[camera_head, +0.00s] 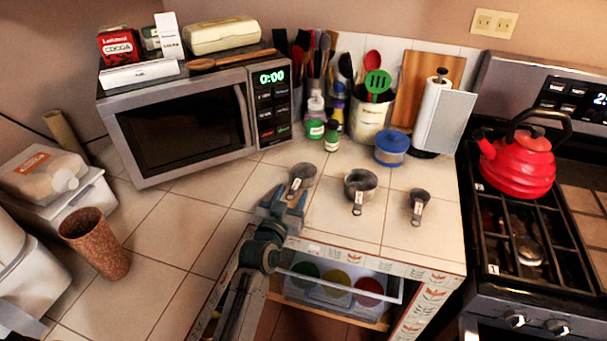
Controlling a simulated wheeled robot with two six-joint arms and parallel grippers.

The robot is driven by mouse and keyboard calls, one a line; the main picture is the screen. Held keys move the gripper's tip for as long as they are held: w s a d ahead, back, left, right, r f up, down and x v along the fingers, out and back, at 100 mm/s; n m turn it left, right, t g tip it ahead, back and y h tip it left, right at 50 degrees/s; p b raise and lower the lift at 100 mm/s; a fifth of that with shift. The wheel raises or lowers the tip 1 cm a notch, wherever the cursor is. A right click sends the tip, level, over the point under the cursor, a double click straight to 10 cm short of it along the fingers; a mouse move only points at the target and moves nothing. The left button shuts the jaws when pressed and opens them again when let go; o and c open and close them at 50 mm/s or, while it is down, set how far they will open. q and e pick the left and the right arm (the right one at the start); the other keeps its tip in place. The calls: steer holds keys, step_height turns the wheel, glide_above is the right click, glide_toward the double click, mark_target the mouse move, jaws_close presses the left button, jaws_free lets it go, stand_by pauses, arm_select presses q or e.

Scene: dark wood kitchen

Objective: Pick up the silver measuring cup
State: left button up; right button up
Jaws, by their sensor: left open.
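Three measuring cups lie in a row on the tiled counter. The left one (303,172) is grey-silver, with its handle pointing down toward the counter's front edge. The middle one (361,183) looks silver and is the largest. The right one (420,196) is darker and small. I cannot tell which of them the task means. My left gripper (287,200) is open at the counter's front, with its fingers close to the handle of the left cup. I cannot tell whether they touch it. My right gripper is not in view.
A microwave (180,130) stands behind on the left. Bottles (316,129), a utensil crock (371,121) and a blue-lidded tub (390,148) stand behind the cups. A stove with a red kettle (518,165) is on the right.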

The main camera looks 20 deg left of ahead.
arm_select(q)
steer(key=shift+w+f, duration=0.1)
steer(key=shift+w, duration=0.7)
steer(key=c, duration=1)
jaws_close()
